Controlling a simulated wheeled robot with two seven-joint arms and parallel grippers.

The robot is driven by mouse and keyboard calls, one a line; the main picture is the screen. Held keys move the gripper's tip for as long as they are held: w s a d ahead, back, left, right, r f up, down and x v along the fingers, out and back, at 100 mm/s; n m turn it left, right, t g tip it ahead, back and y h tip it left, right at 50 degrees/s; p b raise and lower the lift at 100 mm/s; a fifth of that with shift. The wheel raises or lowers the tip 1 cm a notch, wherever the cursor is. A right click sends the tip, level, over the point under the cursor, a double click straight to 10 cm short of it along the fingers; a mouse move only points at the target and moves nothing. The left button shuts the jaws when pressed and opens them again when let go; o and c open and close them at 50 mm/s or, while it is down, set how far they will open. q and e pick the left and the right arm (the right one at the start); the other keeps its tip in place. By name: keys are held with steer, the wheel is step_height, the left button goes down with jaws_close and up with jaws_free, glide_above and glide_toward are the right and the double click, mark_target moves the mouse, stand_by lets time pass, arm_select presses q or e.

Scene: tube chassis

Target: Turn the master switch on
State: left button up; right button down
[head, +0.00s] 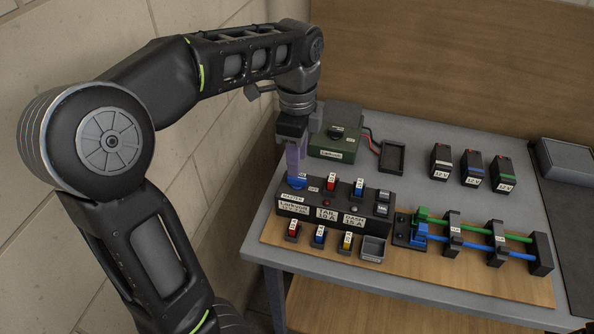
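The black switch panel (333,216) stands on a wooden board at the table's front left. Its "MASTER" label (292,197) is at the left end, below a blue switch part (297,183). My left gripper (294,174) points straight down at this blue part, its purplish fingers at or just above it. I cannot tell whether they touch it or how far apart they are. The fingers partly hide the switch, so its position is unclear. My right gripper is out of view.
A green box (335,140) stands behind. Several 12V batteries (471,168) and a rack with green and blue tubes (483,242) are to the right. A wall is close on the left.

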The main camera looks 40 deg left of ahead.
mark_target(297, 181)
arm_select(q)
step_height(297, 181, down, 5)
steer(key=shift+f, duration=0.1)
stand_by(0.3)
jaws_close()
stand_by(0.5)
